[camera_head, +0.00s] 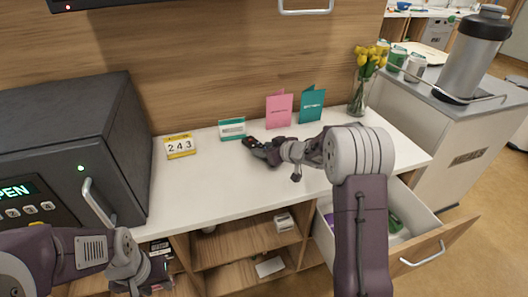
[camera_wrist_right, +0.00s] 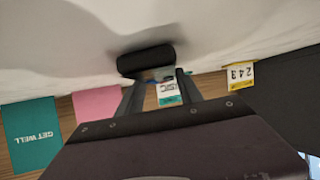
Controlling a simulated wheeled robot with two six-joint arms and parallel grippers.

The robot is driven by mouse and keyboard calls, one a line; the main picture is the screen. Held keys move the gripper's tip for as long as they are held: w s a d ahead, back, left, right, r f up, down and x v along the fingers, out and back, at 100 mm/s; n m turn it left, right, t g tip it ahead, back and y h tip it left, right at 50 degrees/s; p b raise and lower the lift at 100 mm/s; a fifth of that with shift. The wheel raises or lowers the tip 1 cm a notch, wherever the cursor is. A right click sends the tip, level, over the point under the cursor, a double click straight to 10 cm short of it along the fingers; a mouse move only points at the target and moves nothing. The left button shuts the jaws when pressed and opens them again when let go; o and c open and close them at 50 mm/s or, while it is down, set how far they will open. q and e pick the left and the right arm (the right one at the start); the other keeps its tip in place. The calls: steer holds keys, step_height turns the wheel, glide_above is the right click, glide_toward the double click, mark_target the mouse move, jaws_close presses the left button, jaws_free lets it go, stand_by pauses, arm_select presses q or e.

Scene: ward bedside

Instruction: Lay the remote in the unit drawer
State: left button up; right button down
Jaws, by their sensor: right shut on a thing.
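The remote (camera_head: 249,142) is a small black thing over the white top of the unit, by the back wall. My right gripper (camera_head: 262,150) is shut on it. In the right wrist view the dark remote (camera_wrist_right: 146,58) shows at the fingertips (camera_wrist_right: 157,80), close to the white surface; I cannot tell if it touches. The unit drawer (camera_head: 437,252) is pulled open at the lower right, partly hidden by my right arm. It holds a green thing and a purple thing. My left gripper (camera_head: 142,275) is low at the left, before the shelves; its jaws are unclear.
A dark safe (camera_head: 125,130) stands at the left. A calendar block (camera_head: 180,146), a small teal-and-white box (camera_head: 232,129), pink card (camera_head: 279,110), teal card (camera_head: 312,104) and flower vase (camera_head: 360,95) line the back. The front of the white top (camera_head: 215,205) is clear.

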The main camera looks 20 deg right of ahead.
steer(key=c, duration=0.8)
jaws_free()
steer(key=shift+f, duration=0.1)
steer(key=shift+o, duration=0.2)
